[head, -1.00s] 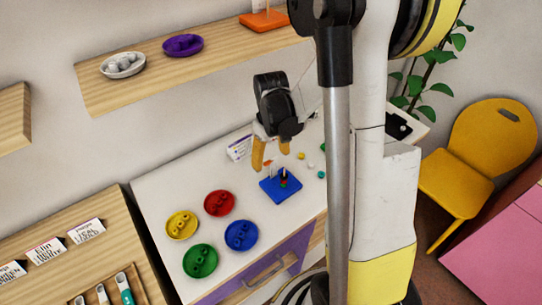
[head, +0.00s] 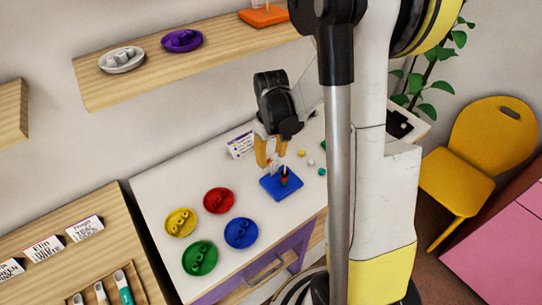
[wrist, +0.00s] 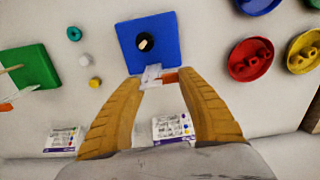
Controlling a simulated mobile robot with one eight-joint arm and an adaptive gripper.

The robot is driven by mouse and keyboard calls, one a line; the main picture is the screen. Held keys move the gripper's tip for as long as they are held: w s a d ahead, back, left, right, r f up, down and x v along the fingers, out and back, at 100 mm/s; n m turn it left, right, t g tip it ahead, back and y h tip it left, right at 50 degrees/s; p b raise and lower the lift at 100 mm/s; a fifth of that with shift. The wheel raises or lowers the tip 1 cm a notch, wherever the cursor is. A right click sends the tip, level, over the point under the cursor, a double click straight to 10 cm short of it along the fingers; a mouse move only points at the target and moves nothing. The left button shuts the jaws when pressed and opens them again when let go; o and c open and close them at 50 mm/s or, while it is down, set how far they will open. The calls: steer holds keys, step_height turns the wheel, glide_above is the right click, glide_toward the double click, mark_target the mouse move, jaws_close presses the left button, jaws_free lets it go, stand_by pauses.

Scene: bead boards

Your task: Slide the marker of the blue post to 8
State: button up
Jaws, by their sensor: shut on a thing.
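The blue board (head: 281,191) lies on the white table; it also shows in the wrist view (wrist: 163,27). A dark post (wrist: 144,42) with a pale top stands on it; it shows small in the head view (head: 284,174). Near the board's edge closest to my gripper are a white strip (wrist: 151,74) and an orange-red marker (wrist: 170,77). My gripper (wrist: 159,79) has its two tan fingers on either side of these and is shut on the marker. It also shows in the head view (head: 270,163). Any numbers on the strip are too small to read.
A green board (wrist: 38,68) stands to the left in the wrist view, with loose teal (wrist: 74,33), white (wrist: 85,60) and yellow (wrist: 95,83) beads between. Red (wrist: 250,60), yellow, blue and green bowls are nearby. Printed cards (wrist: 172,128) lie behind the fingers.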

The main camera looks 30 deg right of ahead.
mark_target(271, 158)
steer(key=o, duration=1.1)
steer(key=shift+o, duration=0.2)
step_height(271, 158, up, 12)
